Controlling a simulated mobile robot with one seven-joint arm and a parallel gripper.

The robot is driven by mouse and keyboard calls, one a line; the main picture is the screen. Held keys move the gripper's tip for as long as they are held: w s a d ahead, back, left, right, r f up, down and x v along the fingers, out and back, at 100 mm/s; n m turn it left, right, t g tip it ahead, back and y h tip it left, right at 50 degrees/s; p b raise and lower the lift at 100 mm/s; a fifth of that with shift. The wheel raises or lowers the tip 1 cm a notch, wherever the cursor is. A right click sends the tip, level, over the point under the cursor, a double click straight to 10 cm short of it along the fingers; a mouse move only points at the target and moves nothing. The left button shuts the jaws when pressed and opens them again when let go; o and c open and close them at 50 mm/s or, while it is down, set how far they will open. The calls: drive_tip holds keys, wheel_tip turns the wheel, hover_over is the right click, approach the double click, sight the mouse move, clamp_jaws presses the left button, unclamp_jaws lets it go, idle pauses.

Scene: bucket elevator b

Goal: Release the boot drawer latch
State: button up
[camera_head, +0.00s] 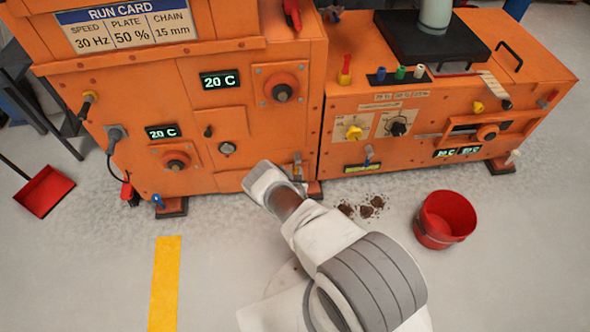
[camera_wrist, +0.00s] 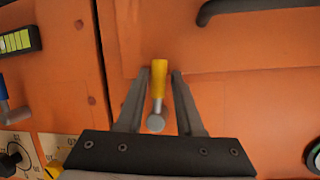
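The latch (camera_wrist: 158,80) is a small lever with a yellow grip and a grey metal stem ending in a round knob, set on the orange panel. In the wrist view it lies between the two fingers of my gripper (camera_wrist: 160,73). The fingers are open, with a visible gap on each side of the lever. In the head view what appears to be the same latch (camera_head: 297,170) shows low at the right edge of the left cabinet, just beside my wrist. My fingers are hidden there. A dark bar handle (camera_wrist: 240,8) is at the wrist view's top right.
A seam between two cabinets runs left of my fingers in the wrist view. A blue-handled lever (camera_head: 369,155) and dials are on the right cabinet (camera_head: 420,150). A red bucket (camera_head: 445,220) and brown spilled material (camera_head: 362,207) are on the floor. A red dustpan (camera_head: 44,191) lies at left.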

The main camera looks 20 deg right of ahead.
clamp_jaws()
drive_tip(key=shift+w, duration=0.1)
idle(1.3)
